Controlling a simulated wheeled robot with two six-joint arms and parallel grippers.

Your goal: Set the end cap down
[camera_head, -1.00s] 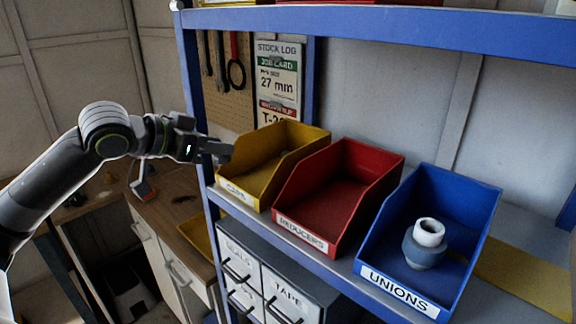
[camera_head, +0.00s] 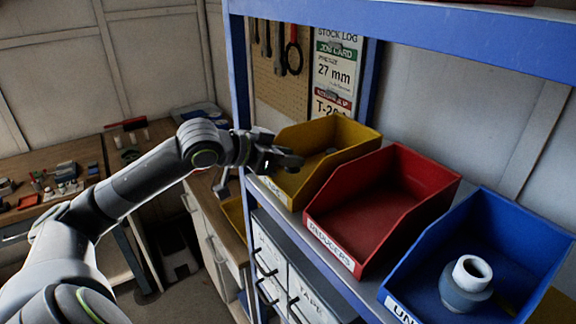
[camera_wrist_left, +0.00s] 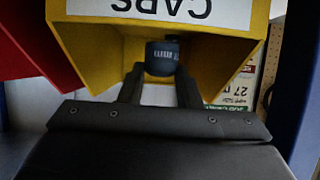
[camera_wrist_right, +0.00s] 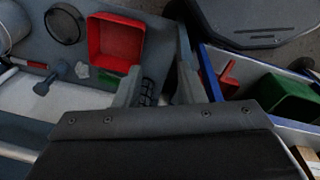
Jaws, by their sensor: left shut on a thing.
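My left gripper (camera_head: 292,161) is at the front left edge of the yellow bin (camera_head: 352,137), whose label reads CAPS in the left wrist view. In that view the left gripper (camera_wrist_left: 160,78) is shut on a dark blue-grey end cap (camera_wrist_left: 162,57) with small white marks. The cap shows against the yellow bin's opening (camera_wrist_left: 90,45); I cannot tell whether it touches the bin. In the head view the cap is not clear behind the fingers. My right gripper (camera_wrist_right: 157,82) shows only in its wrist view, open with nothing evident between its fingers.
The red REDUCERS bin (camera_head: 392,190) stands beside the yellow one, then the blue UNIONS bin (camera_head: 535,245) holding a grey-white fitting (camera_head: 467,283). The blue shelf post (camera_head: 240,80) rises left of the yellow bin; a blue beam (camera_head: 420,25) crosses above. Drawers sit below.

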